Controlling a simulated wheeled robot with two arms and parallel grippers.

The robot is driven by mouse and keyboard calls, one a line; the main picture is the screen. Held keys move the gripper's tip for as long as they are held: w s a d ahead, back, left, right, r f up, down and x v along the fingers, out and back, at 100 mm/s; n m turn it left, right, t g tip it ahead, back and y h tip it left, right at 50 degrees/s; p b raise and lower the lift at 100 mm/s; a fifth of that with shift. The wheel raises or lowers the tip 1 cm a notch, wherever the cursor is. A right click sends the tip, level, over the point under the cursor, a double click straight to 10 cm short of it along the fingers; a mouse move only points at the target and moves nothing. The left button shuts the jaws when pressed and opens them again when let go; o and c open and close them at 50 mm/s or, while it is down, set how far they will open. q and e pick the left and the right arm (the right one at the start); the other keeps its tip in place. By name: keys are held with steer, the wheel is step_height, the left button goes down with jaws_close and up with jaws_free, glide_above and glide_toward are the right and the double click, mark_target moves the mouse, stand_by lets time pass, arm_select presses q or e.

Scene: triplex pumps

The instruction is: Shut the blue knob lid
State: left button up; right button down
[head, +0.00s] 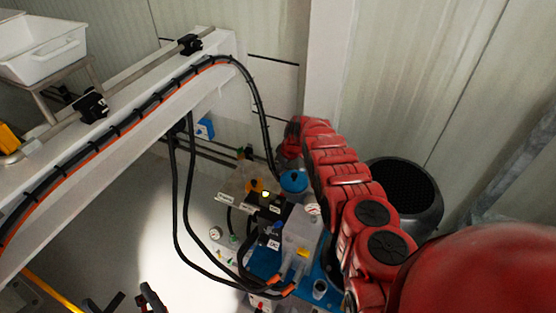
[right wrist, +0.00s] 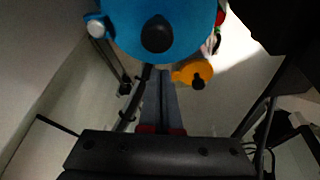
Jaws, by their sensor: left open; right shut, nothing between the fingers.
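The round blue lid (head: 293,182) with a small dark knob shows in the head view beside the end of my right arm. A large blue round face (right wrist: 185,25) with a dark central knob (right wrist: 157,36) fills the top of the right wrist view; it looks like the same lid. My right gripper (right wrist: 158,74) is shut and empty, its fingertips just below this blue face in the picture. I cannot tell whether they touch it, or whether the lid is seated. My left gripper (head: 130,302) is open and empty at the bottom left of the head view, far from the lid.
Pump blocks with gauges and black hoses (head: 183,220) stand left of and below the lid. An orange part (right wrist: 193,73) with a black knob is close to my right fingers. A black round housing (head: 405,195) stands right of my arm. A white beam (head: 150,120) crosses the upper left.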

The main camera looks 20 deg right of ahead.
mark_target(294, 178)
stand_by(0.3)
steer(key=p, duration=0.2)
steer(key=s+p, duration=0.1)
steer(key=p, duration=0.1)
steer(key=shift+s+d+r, duration=0.15)
steer(key=shift+s+r, duration=0.1)
steer(key=shift+r, duration=0.05)
steer(key=shift+s+f, duration=0.15)
steer(key=shift+f, duration=0.15)
steer(key=shift+s+f+n, duration=0.1)
steer(key=shift+s+n, duration=0.05)
steer(key=shift+n, duration=0.25)
steer(key=shift+s, duration=0.1)
steer(key=shift+b, duration=0.3)
